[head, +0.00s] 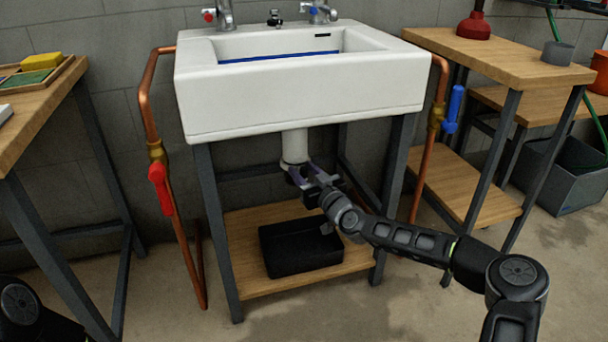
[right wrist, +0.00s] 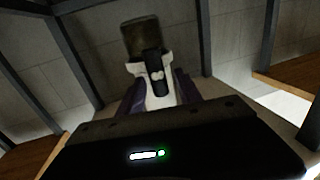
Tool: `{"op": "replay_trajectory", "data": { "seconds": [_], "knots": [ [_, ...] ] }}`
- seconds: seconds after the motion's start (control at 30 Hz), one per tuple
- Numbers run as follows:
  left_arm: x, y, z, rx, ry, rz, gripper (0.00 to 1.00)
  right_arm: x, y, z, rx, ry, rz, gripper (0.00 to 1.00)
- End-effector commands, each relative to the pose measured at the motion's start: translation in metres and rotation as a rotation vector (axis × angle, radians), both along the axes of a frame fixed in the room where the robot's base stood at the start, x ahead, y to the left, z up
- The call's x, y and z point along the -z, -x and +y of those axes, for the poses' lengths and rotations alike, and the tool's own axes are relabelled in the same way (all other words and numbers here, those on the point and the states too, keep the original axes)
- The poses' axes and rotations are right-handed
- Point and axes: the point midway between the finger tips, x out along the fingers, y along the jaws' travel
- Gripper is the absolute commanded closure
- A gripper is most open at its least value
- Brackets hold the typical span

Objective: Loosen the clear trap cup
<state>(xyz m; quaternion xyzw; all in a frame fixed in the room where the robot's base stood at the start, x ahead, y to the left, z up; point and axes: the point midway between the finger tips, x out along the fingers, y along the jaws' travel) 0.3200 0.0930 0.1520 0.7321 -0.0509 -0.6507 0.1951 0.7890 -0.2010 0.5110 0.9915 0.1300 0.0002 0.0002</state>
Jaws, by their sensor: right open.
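The white drain pipe (head: 294,146) hangs from the middle of the sink, and its lower end meets my right gripper (head: 306,174). The right gripper is open, with purple fingers at the foot of the pipe. It also shows in the right wrist view (right wrist: 158,97), with a pale part and a dark piece between the fingers. The clear trap cup cannot be made out for certain; the gripper covers the place under the pipe. I cannot tell whether the fingers touch anything. My left gripper is out of view.
A black tray (head: 300,246) stands on the wooden shelf (head: 246,281) below the sink (head: 300,98). Dark frame legs flank the space. Copper pipes carry a red-handled valve (head: 161,188) at left and a blue-handled valve (head: 453,109) at right.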

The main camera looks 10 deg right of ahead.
Motion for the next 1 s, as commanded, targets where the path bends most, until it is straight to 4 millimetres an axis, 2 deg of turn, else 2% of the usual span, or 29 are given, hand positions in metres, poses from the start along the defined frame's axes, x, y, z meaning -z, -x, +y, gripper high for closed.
{"op": "replay_trajectory", "data": {
  "seconds": [0.17, 0.67, 1.0],
  "knots": [
    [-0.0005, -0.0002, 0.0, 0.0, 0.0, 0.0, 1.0, -0.0003, 0.0002, -0.0001, 0.0, 0.0, 0.0, 0.59],
    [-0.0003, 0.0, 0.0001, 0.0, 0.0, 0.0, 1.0, 0.0, 0.0005, -0.0001, 0.0, -0.001, 0.001, 0.99],
    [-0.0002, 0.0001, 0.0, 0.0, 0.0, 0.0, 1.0, 0.0008, 0.0006, -0.0002, -0.001, 0.0, 0.002, 1.0]
  ]
}}
